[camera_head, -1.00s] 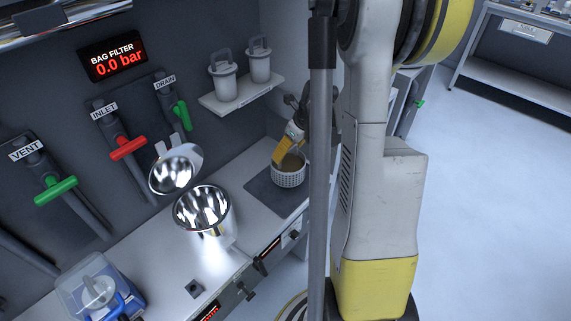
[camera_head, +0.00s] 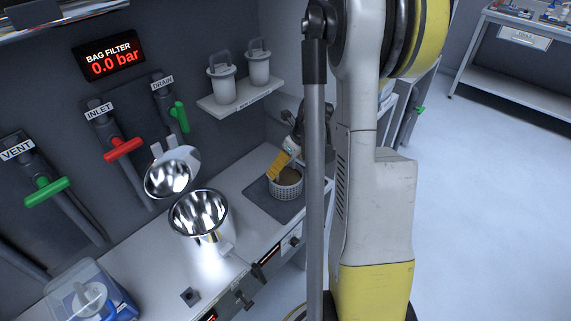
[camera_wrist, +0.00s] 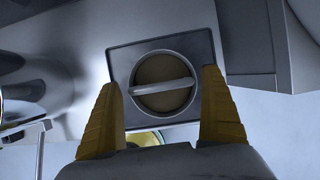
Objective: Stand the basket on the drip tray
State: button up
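The round, light grey perforated basket (camera_head: 286,188) stands upright on the dark square drip tray (camera_head: 262,200) at the right of the bench. In the wrist view, the basket (camera_wrist: 162,70) shows from above, with a brownish inside and a pale handle across it. The tray (camera_wrist: 200,42) frames it there. My gripper (camera_wrist: 160,78) has two yellow fingers spread apart, one on each side of the basket, with visible gaps to it. In the head view my gripper (camera_head: 272,174) is just over the basket's left rim; my arm hides part of it.
A shiny open vessel (camera_head: 199,212) with its lid (camera_head: 172,174) raised stands left of the tray. A shelf (camera_head: 240,97) with two white lidded canisters is above. Valve handles are on the wall. A clear blue-based container (camera_head: 88,298) stands at lower left.

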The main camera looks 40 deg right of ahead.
jog(key=shift+r, duration=0.1)
jog(key=shift+r+p, duration=0.3)
jog(key=p+v, duration=0.5)
jog(key=v, duration=0.7)
jog(key=a+r+n, duration=0.4)
jog(key=a+n, duration=0.4)
jog(key=a+r+n, duration=0.4)
jog(key=a+n, duration=0.3)
jog(key=a, duration=0.1)
jog(key=s+a+r+n+t, duration=0.1)
jog(key=s+a+n, duration=0.2)
jog(key=a+n, duration=0.3)
jog(key=s+a+r+n+t, duration=0.1)
jog(key=s+a+n, duration=0.3)
jog(key=n, duration=1)
jog(key=a+r, duration=0.1)
jog(key=a, duration=0.2)
jog(key=shift+a+r+t, duration=0.3)
jog(key=shift+r, duration=0.05)
